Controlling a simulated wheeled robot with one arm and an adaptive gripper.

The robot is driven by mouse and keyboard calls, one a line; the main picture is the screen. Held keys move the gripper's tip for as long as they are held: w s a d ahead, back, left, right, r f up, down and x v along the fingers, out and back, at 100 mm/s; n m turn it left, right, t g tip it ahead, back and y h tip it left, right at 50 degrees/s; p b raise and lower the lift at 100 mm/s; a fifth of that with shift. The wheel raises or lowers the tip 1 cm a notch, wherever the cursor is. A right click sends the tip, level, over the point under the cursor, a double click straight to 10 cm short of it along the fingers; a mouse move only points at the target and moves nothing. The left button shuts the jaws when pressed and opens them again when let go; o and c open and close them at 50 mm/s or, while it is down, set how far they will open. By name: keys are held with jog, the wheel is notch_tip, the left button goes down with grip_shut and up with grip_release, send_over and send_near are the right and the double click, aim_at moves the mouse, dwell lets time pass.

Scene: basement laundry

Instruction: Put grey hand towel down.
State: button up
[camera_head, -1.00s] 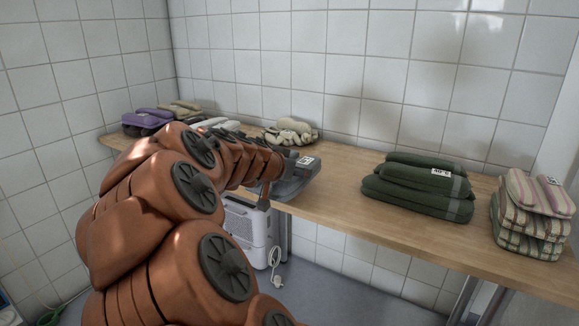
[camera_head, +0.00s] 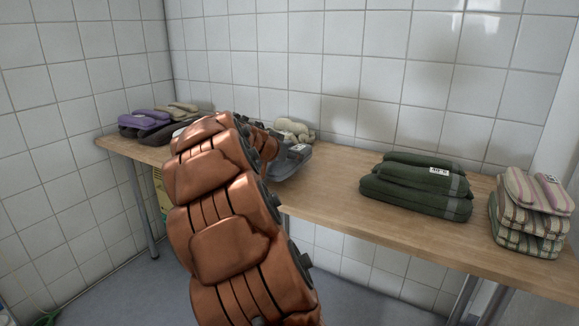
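The grey hand towel (camera_head: 292,163), folded and with a pale tag on top, shows just right of my arm, at the middle of the wooden table. My gripper (camera_head: 273,150) is at the towel's left side and mostly hidden behind my copper-coloured arm. The towel has moved along with it, so the gripper appears shut on the towel, though its fingertips are not clear. Whether the towel touches the tabletop cannot be told.
The wooden table (camera_head: 335,185) has bare room between the grey towel and a dark green towel stack (camera_head: 415,188). Striped towels (camera_head: 530,215) lie at the right end, cream cloths (camera_head: 295,129) behind the grey towel, purple cloths (camera_head: 147,121) at the far left. Tiled walls close the back and left.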

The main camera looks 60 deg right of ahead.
aim_at(277, 162)
jog(key=shift+w+d+f, duration=0.1)
jog(key=shift+w+d, duration=0.1)
jog(key=shift+d, duration=0.1)
jog(key=shift+f+b, duration=0.6)
jog(key=shift+f, duration=1.05)
jog(key=shift+f, duration=0.15)
jog(key=o, duration=1.3)
jog(key=shift+r, duration=0.25)
jog(key=p+v, duration=0.2)
jog(key=v, duration=1)
jog(key=shift+f, duration=0.15)
